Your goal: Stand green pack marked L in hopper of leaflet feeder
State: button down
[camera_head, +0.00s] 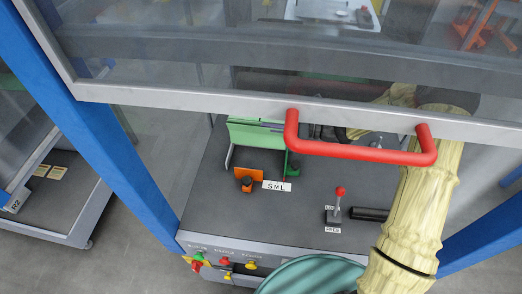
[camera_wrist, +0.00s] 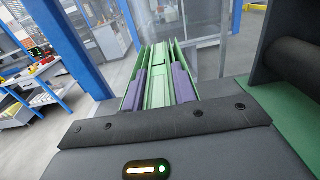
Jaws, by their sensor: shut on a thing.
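My gripper (camera_wrist: 159,84) shows in the wrist view with a purple pad on each side. It is shut on a long green thing (camera_wrist: 157,92) between the pads, which looks like the green pack; no L mark can be read. In the head view a green upright part (camera_head: 255,134) stands at the back of the leaflet feeder's dark deck (camera_head: 235,215), with a pale side plate. I cannot tell whether this part is hopper or pack. My gripper is hidden in the head view behind the guard frame and red handle.
A clear guard with a grey frame (camera_head: 200,101) and red handle (camera_head: 360,152) crosses above the deck. A dark roller (camera_wrist: 295,62) is at right in the wrist view.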

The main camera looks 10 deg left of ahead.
aim_at(270, 141)
jog(key=f, duration=0.4)
jog(key=shift+s+a+f, duration=0.1)
jog(key=shift+a+f, duration=0.15)
jog(key=shift+f, duration=0.15)
jog(key=shift+f, duration=0.2)
notch_tip(270, 141, down, 2)
jog(key=shift+a+f, duration=0.15)
jog(key=shift+f, duration=0.4)
jog(key=shift+d+f, duration=0.15)
jog(key=shift+d, duration=0.05)
